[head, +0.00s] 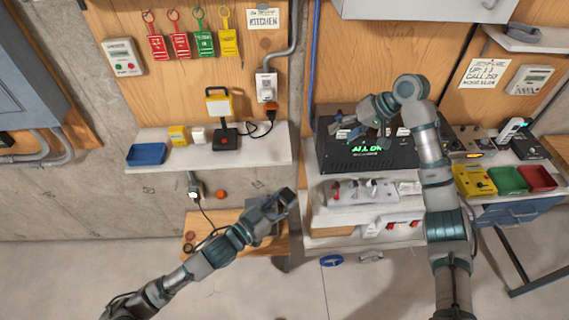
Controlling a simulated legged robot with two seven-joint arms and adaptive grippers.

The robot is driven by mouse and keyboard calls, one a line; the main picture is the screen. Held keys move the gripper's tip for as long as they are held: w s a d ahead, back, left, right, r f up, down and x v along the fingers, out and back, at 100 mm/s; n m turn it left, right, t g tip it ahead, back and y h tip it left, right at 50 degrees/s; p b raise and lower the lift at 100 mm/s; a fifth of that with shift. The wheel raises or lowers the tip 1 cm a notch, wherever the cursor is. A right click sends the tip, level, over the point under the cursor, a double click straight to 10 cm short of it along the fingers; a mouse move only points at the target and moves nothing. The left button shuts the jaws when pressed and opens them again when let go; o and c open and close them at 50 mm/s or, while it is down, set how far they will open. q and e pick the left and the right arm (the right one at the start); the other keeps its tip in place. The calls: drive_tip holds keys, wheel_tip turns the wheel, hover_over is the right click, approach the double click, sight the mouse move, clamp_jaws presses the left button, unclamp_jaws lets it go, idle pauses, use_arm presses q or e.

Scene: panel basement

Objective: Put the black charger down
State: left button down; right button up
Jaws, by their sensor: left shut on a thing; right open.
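My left gripper (284,203) is shut on a small dark thing, mostly hidden by its fingers; it fits the black charger, but its shape is unclear. This gripper is above the right part of a low wooden bench (251,219), below the white shelf's front edge. I cannot tell whether the held thing touches the bench. My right gripper (345,127) is open, in front of the black box with a green display (368,157). I see nothing between its fingers.
A white shelf (265,151) holds a blue tray (147,154), a yellow box (177,136) and a lamp with a black base (227,139). A white panel with levers (360,191) stands right of my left gripper.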

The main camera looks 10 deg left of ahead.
drive_tip(key=s+a+r+n+g+h, duration=0.1)
drive_tip(key=s+a+r+n+h, duration=0.2)
drive_tip(key=s+a, duration=0.5)
use_arm(q)
drive_tip(key=shift+s+a, duration=0.15)
drive_tip(key=shift+a, duration=0.1)
use_arm(e)
drive_tip(key=n+h, duration=0.4)
approach(285, 192)
use_arm(q)
drive_tip(key=shift+d, duration=0.25)
use_arm(e)
wheel_tip(285, 192, down, 10)
drive_tip(key=shift+w+a+r, duration=0.1)
drive_tip(key=shift+a, duration=0.05)
use_arm(q)
drive_tip(key=shift+a, duration=0.25)
use_arm(e)
drive_tip(key=shift+a+f, duration=0.25)
drive_tip(key=shift+f, duration=0.4)
use_arm(q)
drive_tip(key=shift+d, duration=0.1)
use_arm(e)
drive_tip(key=shift+d, duration=0.1)
